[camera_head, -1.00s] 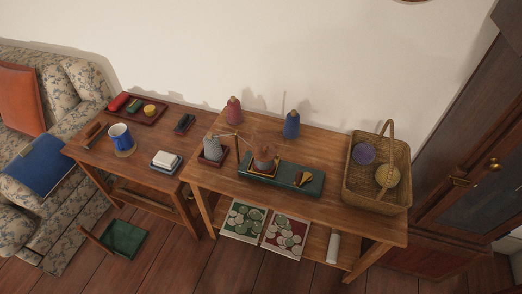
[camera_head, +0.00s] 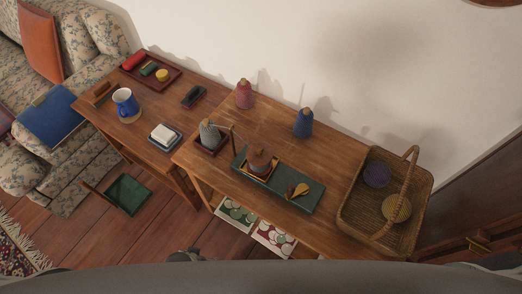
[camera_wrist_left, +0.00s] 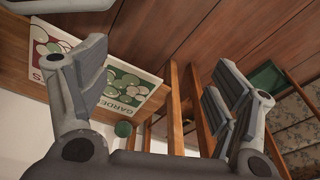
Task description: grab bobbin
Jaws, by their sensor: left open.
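Several bobbin-like thread cones stand upright on the right wooden table in the head view: a pink cone (camera_head: 244,95), a blue cone (camera_head: 303,123) and a grey cone (camera_head: 209,134) on a small dark red tray (camera_head: 206,148). A brown rounded piece (camera_head: 258,161) sits on a green tray (camera_head: 295,194); I cannot tell whether it is a bobbin. My left gripper (camera_wrist_left: 158,70) is open and empty in the left wrist view, below table height, with no cone in that view. My right gripper is not in view.
A wicker basket (camera_head: 348,223) holds a purple ball (camera_head: 376,174) and a yellow ball (camera_head: 396,208). Flat printed boxes (camera_wrist_left: 118,86) lie on the lower shelf. Bare tabletop lies between the blue cone and the basket.

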